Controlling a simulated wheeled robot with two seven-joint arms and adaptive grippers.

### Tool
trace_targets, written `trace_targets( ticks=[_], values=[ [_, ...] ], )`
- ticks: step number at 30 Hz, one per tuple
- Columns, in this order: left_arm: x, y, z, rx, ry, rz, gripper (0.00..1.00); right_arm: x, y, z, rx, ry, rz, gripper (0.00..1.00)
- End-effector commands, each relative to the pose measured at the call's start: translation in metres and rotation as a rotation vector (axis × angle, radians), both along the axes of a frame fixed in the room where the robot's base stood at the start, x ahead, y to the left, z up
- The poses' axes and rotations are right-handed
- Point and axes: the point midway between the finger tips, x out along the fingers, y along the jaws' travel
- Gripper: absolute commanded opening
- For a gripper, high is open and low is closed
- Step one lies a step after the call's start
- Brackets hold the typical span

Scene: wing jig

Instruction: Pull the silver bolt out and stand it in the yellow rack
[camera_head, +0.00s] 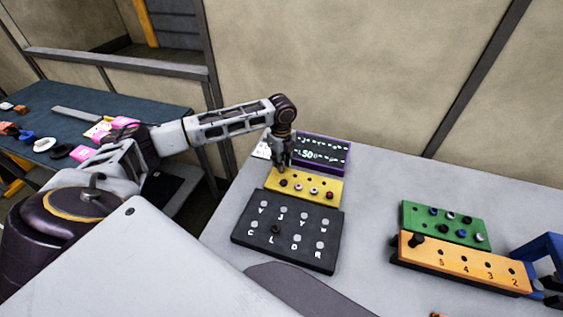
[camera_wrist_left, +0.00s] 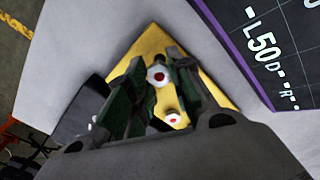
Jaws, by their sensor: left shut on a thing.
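The yellow rack (camera_head: 318,187) lies on the grey table behind the black lettered board (camera_head: 262,240). It holds a row of several small dark and pale pieces. My left gripper (camera_head: 280,165) points down at the rack's back left part. It is shut on the silver bolt, which the fingers mostly hide. In the left wrist view my fingers (camera_wrist_left: 160,90) are over the yellow rack (camera_wrist_left: 158,42), and two white round heads with red centres show there. The board has several silver discs by its letters and a dark spot near L. My right gripper is not in view.
A dark display (camera_head: 325,153) with a purple frame and "L50" stands just behind the rack. At right are a green block (camera_head: 440,222), an orange numbered block (camera_head: 465,262) and a blue frame (camera_head: 545,250). The table between is clear.

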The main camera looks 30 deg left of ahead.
Motion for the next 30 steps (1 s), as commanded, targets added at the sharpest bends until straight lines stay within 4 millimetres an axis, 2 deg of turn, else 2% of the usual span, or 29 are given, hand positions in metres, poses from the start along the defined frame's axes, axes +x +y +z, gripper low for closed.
trace_targets(
  ticks=[8, 30],
  values=[
    [0.0000, 0.0001, -0.0060, 0.000, 0.000, 0.000, 0.00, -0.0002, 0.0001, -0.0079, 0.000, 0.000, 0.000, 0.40],
    [0.0001, 0.0000, -0.0045, 0.000, 0.000, 0.000, 0.00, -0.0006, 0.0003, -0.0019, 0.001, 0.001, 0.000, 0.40]
  ],
)
